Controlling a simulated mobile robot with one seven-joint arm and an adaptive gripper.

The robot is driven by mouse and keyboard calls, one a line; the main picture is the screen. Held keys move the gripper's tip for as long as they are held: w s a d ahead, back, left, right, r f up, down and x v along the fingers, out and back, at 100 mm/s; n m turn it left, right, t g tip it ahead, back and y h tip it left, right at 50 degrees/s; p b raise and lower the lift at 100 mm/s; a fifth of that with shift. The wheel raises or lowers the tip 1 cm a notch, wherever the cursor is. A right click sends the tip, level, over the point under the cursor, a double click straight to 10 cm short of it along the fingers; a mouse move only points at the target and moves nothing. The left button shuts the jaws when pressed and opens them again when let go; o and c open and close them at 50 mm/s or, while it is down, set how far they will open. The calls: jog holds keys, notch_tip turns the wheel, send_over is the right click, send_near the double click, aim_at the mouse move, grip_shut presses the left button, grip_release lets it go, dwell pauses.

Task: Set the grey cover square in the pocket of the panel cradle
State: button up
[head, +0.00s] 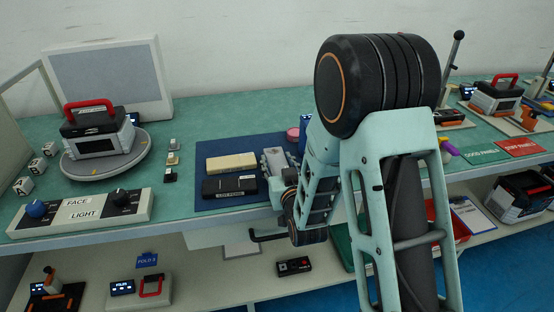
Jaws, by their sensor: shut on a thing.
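My arm fills the middle and right foreground, its wrist at the near table edge. I cannot make out my gripper's fingertips or what is between them. A light grey notched piece (274,160) shows beside my wrist, at the right part of the blue mat (212,203). It is partly hidden, and I cannot tell whether it is the panel cradle or the grey cover. No separate grey cover can be picked out.
A cream block (231,162) and a black block (229,187) lie on the mat. A red-handled case (97,135) stands on a round turntable (136,168) at left. A FACE/LIGHT control box (82,213) sits at the front. Green table shows behind the mat.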

aim_at(278, 162)
jog(key=shift+s+r, duration=0.1)
jog(key=shift+f, duration=0.2)
jog(key=o, duration=1.1)
jog(key=shift+r, duration=0.1)
jog(key=shift+r, duration=0.15)
jog(key=v, duration=0.6)
jog(key=shift+s+d+r+p, duration=0.1)
jog(key=shift+s+r+p, duration=0.15)
jog(key=shift+p, duration=1.75)
